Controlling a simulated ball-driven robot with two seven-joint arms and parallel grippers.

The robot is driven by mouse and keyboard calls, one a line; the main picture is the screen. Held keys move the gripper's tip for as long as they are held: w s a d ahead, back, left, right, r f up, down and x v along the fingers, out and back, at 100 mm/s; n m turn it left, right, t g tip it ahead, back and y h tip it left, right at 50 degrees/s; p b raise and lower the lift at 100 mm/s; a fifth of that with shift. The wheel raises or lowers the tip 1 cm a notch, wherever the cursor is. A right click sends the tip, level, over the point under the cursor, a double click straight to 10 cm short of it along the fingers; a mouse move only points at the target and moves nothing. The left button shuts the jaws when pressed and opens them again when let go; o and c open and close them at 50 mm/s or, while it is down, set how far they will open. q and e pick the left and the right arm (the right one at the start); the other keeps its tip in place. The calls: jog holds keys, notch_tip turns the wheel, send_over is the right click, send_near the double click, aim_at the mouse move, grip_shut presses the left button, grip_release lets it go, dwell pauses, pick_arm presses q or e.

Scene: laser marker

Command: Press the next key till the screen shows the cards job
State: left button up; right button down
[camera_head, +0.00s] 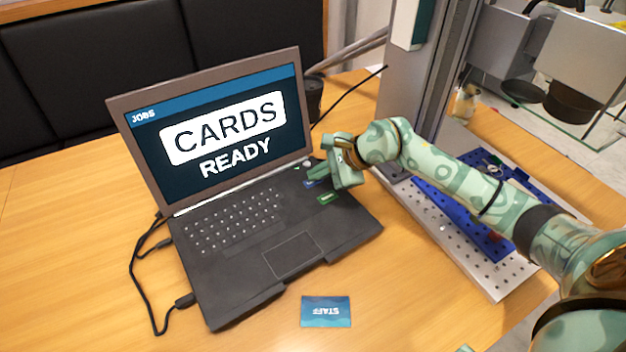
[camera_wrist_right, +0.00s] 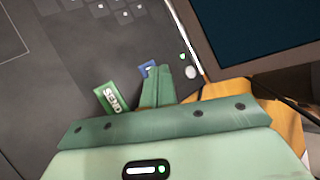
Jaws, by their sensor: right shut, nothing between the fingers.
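The laptop screen (camera_head: 228,163) shows "JOBS" at the top, then "CARDS" in a white box and "READY" below. A blue key (camera_head: 311,183) lies at the right of the keyboard, partly hidden by my right gripper (camera_head: 316,174). In the right wrist view the blue key (camera_wrist_right: 148,69) shows just beside the fingertips (camera_wrist_right: 152,72). The gripper is shut and empty, its tips at or just above the key; I cannot tell whether they touch. A green key marked SEND (camera_wrist_right: 112,98) is beside it and also shows in the head view (camera_head: 327,198). My left gripper is not in view.
A blue STAFF card (camera_head: 326,312) lies on the wooden table (camera_head: 400,315) in front of the laptop. A perforated metal plate (camera_head: 455,245) with blue fixtures is at the right, under my right arm. Cables run along the laptop's left side.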

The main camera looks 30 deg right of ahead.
aim_at(318, 182)
pick_arm(q)
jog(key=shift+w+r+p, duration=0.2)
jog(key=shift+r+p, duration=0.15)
jog(key=shift+p, duration=0.05)
pick_arm(e)
jog(key=shift+r, duration=0.65)
